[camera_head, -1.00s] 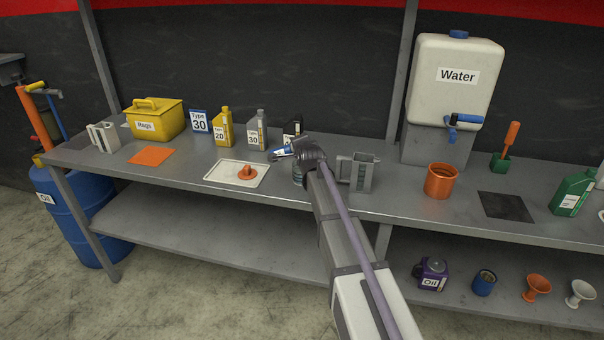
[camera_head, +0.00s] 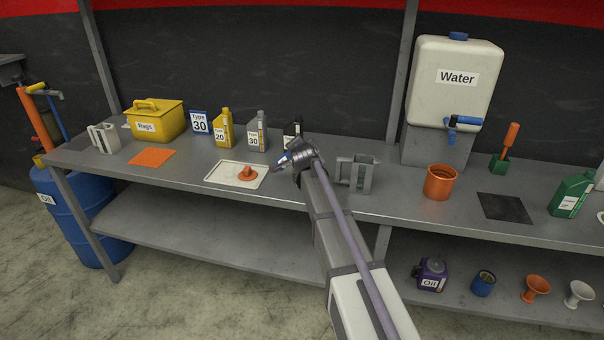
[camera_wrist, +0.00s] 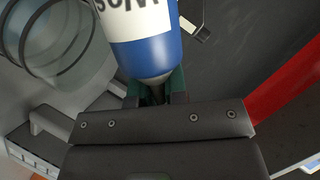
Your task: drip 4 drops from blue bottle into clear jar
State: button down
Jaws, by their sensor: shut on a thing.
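My gripper (camera_wrist: 156,92) is shut on the blue bottle (camera_wrist: 150,55). The bottle has a white label with dark lettering, partly cut off in the wrist view. In the head view the bottle (camera_head: 283,161) is small beside my gripper (camera_head: 292,157) and tilts down to the left. The clear jar (camera_wrist: 85,62) shows at the upper left of the wrist view, beside the bottle and apart from it in the picture. In the head view my wrist and arm hide the jar. I cannot tell whether the bottle's tip is over the jar, and no drop is visible.
A white tray (camera_head: 222,179) with an orange piece (camera_head: 247,174) lies left of my gripper. Oil bottles (camera_head: 258,133) stand behind. The bench front edge left of my arm is clear.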

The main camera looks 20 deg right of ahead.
notch_tip(320, 180, up, 7)
jog(key=p, duration=0.7)
jog(key=n+h, duration=0.2)
jog(key=n, duration=0.1)
jog(key=n+g+h, duration=0.1)
jog(key=n+h, duration=0.1)
jog(key=n, duration=0.1)
jog(key=shift+n+b, duration=0.3)
jog(key=shift+b, duration=0.1)
dwell(0.3)
jog(key=shift+s, duration=0.1)
dwell(0.3)
